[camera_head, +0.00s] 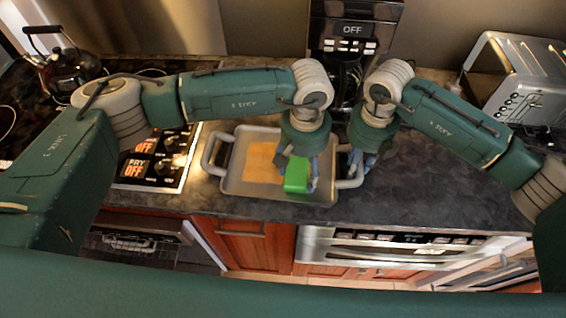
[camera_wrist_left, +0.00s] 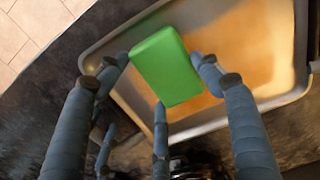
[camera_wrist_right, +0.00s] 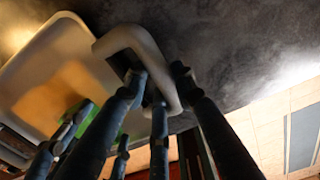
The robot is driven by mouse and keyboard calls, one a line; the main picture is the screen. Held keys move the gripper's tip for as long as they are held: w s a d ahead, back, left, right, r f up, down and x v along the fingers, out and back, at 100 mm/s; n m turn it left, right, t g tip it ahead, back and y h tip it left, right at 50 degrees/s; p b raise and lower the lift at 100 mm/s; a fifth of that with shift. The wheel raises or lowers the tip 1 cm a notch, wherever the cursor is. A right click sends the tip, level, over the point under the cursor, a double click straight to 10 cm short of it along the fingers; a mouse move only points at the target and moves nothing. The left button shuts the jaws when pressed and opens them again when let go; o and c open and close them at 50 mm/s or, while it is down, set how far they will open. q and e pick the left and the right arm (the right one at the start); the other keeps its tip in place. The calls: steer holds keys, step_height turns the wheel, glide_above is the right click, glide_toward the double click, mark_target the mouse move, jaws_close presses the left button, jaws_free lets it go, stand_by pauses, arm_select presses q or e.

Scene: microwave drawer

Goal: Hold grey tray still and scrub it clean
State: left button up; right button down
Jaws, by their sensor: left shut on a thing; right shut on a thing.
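The grey tray (camera_head: 232,188) lies flat on the dark counter, with a handle at each short end. An orange-brown stain (camera_head: 262,160) covers part of its inside; it also shows in the left wrist view (camera_wrist_left: 245,50). My left gripper (camera_head: 299,180) is shut on a green sponge (camera_head: 296,174), held over the right part of the tray. The sponge (camera_wrist_left: 166,66) sits between its fingers in the left wrist view; whether it touches the tray is unclear. My right gripper (camera_head: 358,172) is shut on the tray's right handle (camera_wrist_right: 150,50).
A stove panel (camera_head: 160,158) is left of the tray, with a black kettle (camera_head: 70,68) further back. A coffee maker (camera_head: 350,45) stands behind the tray and a toaster (camera_head: 520,85) at the back right. The counter right of the tray is clear.

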arm_select(q)
steer(key=shift+s+d+f, duration=0.1)
steer(key=shift+s+d, duration=0.05)
steer(key=shift+d, duration=1.9)
steer(key=shift+a, duration=2.95)
steer(key=shift+w+a, duration=0.2)
steer(key=shift+a, duration=1.1)
steer(key=shift+a, duration=0.1)
steer(key=shift+w+a, duration=0.1)
steer(key=shift+a, duration=3.55)
steer(key=shift+d, duration=1.35)
